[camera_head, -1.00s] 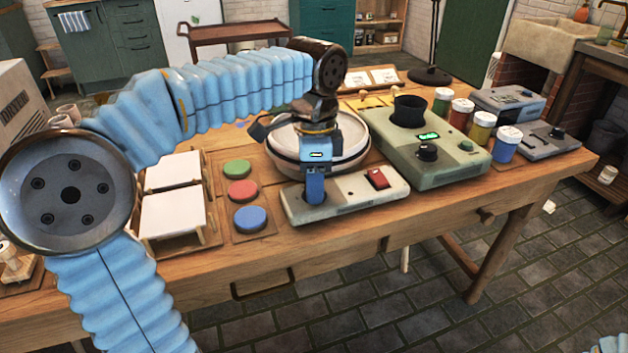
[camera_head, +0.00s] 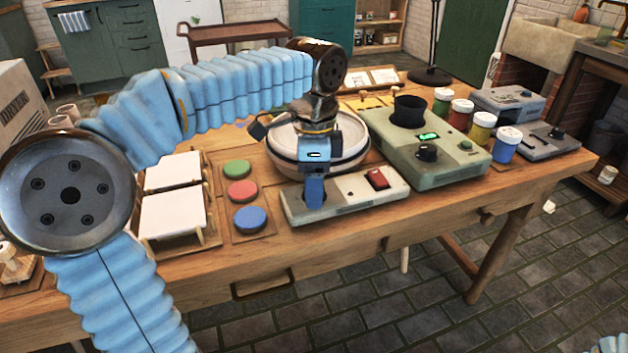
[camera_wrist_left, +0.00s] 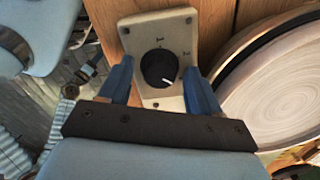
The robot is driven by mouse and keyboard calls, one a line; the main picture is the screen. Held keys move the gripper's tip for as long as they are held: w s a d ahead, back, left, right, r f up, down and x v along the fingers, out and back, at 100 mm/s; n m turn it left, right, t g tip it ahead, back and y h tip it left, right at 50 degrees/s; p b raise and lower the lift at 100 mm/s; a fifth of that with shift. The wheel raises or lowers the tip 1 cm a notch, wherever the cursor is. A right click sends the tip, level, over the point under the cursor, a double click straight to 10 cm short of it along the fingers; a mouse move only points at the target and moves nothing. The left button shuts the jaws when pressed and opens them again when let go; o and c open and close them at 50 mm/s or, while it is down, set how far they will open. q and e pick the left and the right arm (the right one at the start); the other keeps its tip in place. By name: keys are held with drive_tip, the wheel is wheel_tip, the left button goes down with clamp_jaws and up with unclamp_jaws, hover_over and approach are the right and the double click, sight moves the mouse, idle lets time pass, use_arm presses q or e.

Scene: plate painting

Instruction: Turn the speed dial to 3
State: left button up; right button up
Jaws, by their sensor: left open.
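The speed dial (camera_wrist_left: 158,68) is a black round knob on a pale control box (camera_wrist_left: 165,22) in the left wrist view. Its short white mark points toward the lower right in that view; the small labels around it are too blurred to read. In the head view the box (camera_head: 345,203) stands at the front of the table, and my gripper largely hides the dial. My left gripper (camera_head: 314,192) points down over the box's left end. Its blue fingers (camera_wrist_left: 160,88) are open on either side of the dial, with visible gaps. My right gripper is out of view.
A round turntable (camera_head: 357,150) is directly behind the box, and a red switch (camera_head: 377,179) is on the box's right part. A green-grey machine (camera_head: 440,168) stands to the right. Green, red and blue discs (camera_head: 249,219) lie to the left.

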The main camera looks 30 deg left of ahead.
use_arm(q)
wheel_tip(320, 180, up, 14)
idle(0.6)
drive_tip(key=shift+f, duration=0.15)
